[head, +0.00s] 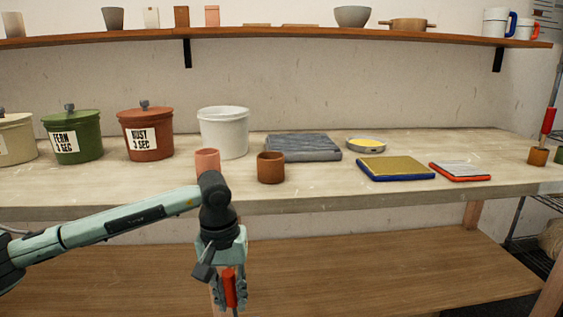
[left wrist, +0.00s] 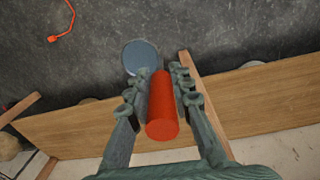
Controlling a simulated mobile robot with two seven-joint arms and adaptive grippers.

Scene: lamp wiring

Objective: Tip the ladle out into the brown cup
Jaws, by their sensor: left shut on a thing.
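The brown cup (head: 271,170) stands upright near the front edge of the bench, to the right of a pink cup (head: 207,162). My left gripper (head: 230,290) is below and in front of the bench edge, lower left of the brown cup and apart from it. It is shut on a red handle (head: 229,287), taken as the ladle's, which also shows between the fingers in the left wrist view (left wrist: 162,115). A round blue-grey disc (left wrist: 140,57) shows beyond the fingers there; I cannot tell whether it is the ladle's bowl. My right gripper is not in view.
Lidded green (head: 75,137) and rust (head: 146,134) tubs and a white bucket (head: 223,132) stand behind the cups. A lower wooden shelf (head: 380,275) runs under the bench.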

